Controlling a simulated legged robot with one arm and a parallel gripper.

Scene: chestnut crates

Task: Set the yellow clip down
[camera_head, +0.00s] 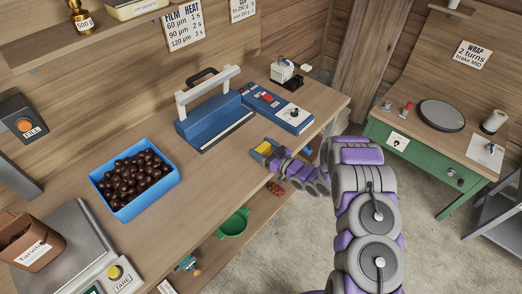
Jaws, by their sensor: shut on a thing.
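The yellow clip (263,148) shows as a small yellow patch at the end of my arm, near the front edge of the wooden bench. My gripper (267,152) is shut on it. The gripper and clip are right of the blue crate and just in front of the blue sealing machine. Part of the clip is hidden by the gripper. I cannot tell whether the clip touches the bench top or is held a little above it.
A blue crate (173,184) of chestnuts stands left on the bench (214,178). Behind my gripper are a blue sealer (190,131) and a blue control box (295,121). A scale (68,244) is at lower left. Bare bench lies between crate and gripper.

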